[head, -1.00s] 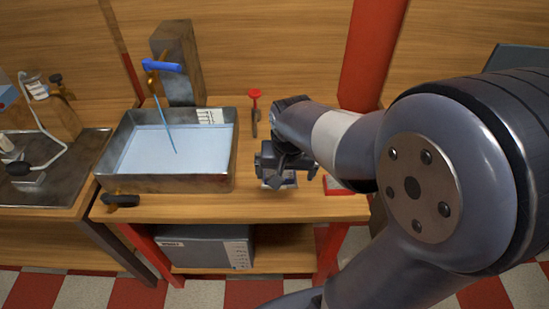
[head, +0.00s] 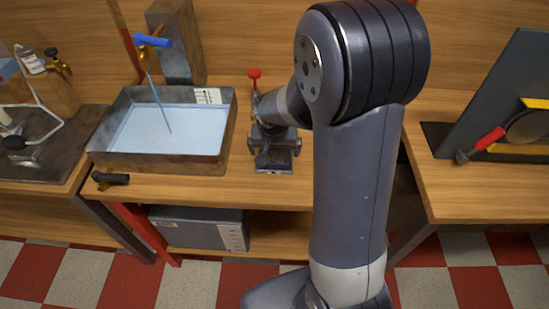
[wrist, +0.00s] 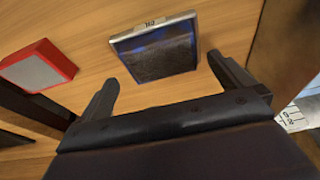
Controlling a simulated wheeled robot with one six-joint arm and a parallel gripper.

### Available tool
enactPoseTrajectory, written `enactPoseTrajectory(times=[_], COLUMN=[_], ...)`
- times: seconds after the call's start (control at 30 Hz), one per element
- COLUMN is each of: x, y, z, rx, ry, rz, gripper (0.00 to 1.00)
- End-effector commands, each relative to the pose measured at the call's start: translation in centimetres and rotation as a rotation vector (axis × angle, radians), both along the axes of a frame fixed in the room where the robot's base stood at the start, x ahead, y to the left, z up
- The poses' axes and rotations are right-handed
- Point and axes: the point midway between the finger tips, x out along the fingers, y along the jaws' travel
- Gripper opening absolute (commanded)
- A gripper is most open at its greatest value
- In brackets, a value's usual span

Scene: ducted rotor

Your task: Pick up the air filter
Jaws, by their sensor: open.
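A flat, dark panel with a silver frame and a small label, which looks like the air filter (wrist: 157,50), lies on the wooden bench in the wrist view. In the head view the air filter (head: 274,164) shows partly below my gripper (head: 274,146). In the wrist view my gripper (wrist: 161,72) is open, with one finger on each side of the panel's near edge. The fingers appear apart from the panel, and nothing is held. The height between them is hard to judge.
A red-framed block with a grey face (wrist: 38,67) lies left of the panel in the wrist view. A metal water basin (head: 228,135) stands to the left in the head view. A red-topped tool (head: 254,76) is behind my gripper. A right-hand bench (head: 465,195) holds a dark board.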

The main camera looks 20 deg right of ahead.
Motion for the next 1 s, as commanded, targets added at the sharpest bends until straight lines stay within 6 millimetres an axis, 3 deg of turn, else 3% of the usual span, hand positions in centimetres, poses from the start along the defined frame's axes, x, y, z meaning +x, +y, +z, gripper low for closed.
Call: enactPoseTrajectory(times=[0.2,0.53,1.0], x=[0.7,0.8,0.8], y=[-0.1,-0.2,-0.2], z=[-2.5,-3.0,-3.0], rx=[-0.001,0.000,0.000], ry=[0.002,0.000,0.000], rz=[0.001,0.001,0.001], gripper=[1.00,1.00,0.62])
